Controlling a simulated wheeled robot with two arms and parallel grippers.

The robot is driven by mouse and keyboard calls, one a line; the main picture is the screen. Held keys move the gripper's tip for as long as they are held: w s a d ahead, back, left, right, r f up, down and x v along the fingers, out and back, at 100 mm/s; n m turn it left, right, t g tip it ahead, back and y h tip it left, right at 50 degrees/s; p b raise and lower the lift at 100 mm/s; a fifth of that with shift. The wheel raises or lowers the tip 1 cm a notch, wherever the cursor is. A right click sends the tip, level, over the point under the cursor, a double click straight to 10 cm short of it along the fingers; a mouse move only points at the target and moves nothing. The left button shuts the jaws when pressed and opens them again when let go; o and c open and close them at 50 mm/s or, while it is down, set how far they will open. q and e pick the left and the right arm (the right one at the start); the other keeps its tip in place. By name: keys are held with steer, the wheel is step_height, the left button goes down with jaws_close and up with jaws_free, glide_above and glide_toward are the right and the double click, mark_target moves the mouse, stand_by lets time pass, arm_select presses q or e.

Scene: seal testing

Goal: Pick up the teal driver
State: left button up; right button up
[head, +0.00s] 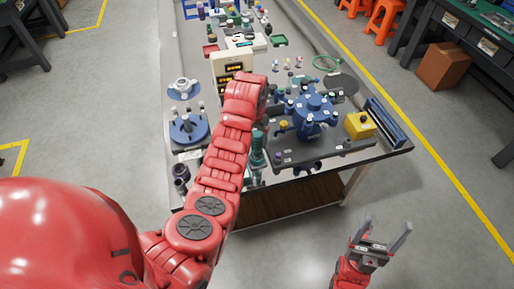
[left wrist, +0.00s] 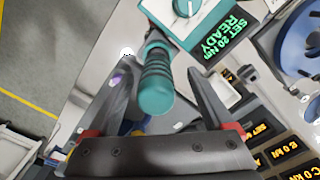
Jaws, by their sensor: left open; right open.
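The teal driver (left wrist: 155,88) shows in the left wrist view with its ribbed handle toward the camera, between the two open fingers of my left gripper (left wrist: 160,70). I see no clear contact of the fingers on it. In the head view a teal upright tool (head: 257,150), which looks like the driver, stands near the front of the bench, just right of my left forearm. My left fingers are hidden there behind the arm. My right gripper (head: 386,230) is open and empty over the floor, in front of the bench's right part.
A teal unit (left wrist: 190,18) with a lit READY display stands beside the driver. On the bench (head: 290,172) are a blue multi-armed fixture (head: 308,112), a blue round stand (head: 188,128), a yellow box (head: 360,125) and panels with lit readouts (head: 230,68). Floor at the lower right is clear.

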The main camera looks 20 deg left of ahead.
arm_select(q)
steer(key=shift+d+f+p, duration=0.2)
steer(key=shift+f+p, duration=0.1)
steer(key=shift+p, duration=0.05)
steer(key=f, duration=0.1)
steer(key=f+p, duration=0.1)
steer(key=shift+w+d+f, duration=0.1)
steer(key=shift+w+f, duration=0.1)
steer(key=shift+f, duration=0.8)
jaws_close()
